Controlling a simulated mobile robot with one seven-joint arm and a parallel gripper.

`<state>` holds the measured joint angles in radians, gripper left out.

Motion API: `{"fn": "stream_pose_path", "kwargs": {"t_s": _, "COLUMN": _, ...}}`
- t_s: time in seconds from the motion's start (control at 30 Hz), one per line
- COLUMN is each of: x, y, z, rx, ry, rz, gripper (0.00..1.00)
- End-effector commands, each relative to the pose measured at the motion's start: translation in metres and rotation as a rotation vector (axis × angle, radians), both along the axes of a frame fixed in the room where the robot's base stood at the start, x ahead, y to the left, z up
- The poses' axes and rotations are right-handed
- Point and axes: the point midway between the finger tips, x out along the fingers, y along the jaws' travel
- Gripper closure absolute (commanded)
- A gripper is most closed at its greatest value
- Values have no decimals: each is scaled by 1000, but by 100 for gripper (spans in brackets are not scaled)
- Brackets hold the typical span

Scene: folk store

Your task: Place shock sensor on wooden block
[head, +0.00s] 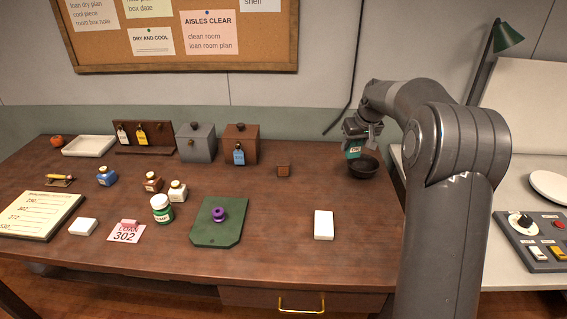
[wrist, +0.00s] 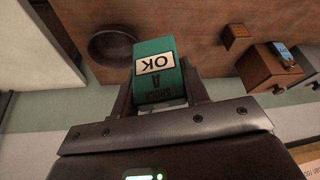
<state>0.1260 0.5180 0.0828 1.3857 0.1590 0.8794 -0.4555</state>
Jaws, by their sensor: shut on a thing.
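The shock sensor (head: 353,149) is a teal box with a white OK label. My gripper (head: 357,138) is shut on it and holds it at the right end of the table, just behind and over the dark bowl. In the wrist view the sensor (wrist: 155,72) sits between the two fingers, its lettering upside down. The wooden block (head: 284,170) is a small brown cube standing on the table left of my gripper. It also shows in the wrist view (wrist: 236,36), with nothing on it.
The dark bowl (head: 362,168) is beside and below the sensor. A brown box (head: 241,145) with a blue tag and a grey box (head: 196,144) stand behind left of the block. A white box (head: 323,225) lies in front. Bare table surrounds the block.

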Motion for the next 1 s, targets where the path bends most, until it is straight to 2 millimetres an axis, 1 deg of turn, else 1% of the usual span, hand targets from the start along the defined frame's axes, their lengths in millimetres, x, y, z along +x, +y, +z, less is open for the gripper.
{"fn": "stream_pose_path", "kwargs": {"t_s": 0.03, "x": 14, "y": 19, "z": 1, "rx": -2, "ry": 0, "rz": 19, "gripper": 82}}
{"fn": "stream_pose_path", "kwargs": {"t_s": 0.1, "x": 29, "y": 41, "z": 4, "rx": -5, "ry": 0, "rz": 33, "gripper": 82}}
{"fn": "stream_pose_path", "kwargs": {"t_s": 0.23, "x": 50, "y": 78, "z": 8, "rx": -13, "ry": -1, "rz": 54, "gripper": 82}}
{"fn": "stream_pose_path", "kwargs": {"t_s": 0.33, "x": 59, "y": 99, "z": 11, "rx": -17, "ry": -2, "rz": 66, "gripper": 82}}
{"fn": "stream_pose_path", "kwargs": {"t_s": 0.53, "x": 68, "y": 121, "z": 9, "rx": -23, "ry": -1, "rz": 76, "gripper": 82}}
{"fn": "stream_pose_path", "kwargs": {"t_s": 0.67, "x": 73, "y": 143, "z": -4, "rx": -23, "ry": 0, "rz": 79, "gripper": 82}}
{"fn": "stream_pose_path", "kwargs": {"t_s": 0.9, "x": 90, "y": 195, "z": -37, "rx": -23, "ry": 0, "rz": 78, "gripper": 82}}
{"fn": "stream_pose_path", "kwargs": {"t_s": 1.0, "x": 95, "y": 212, "z": -48, "rx": -22, "ry": -1, "rz": 77, "gripper": 82}}
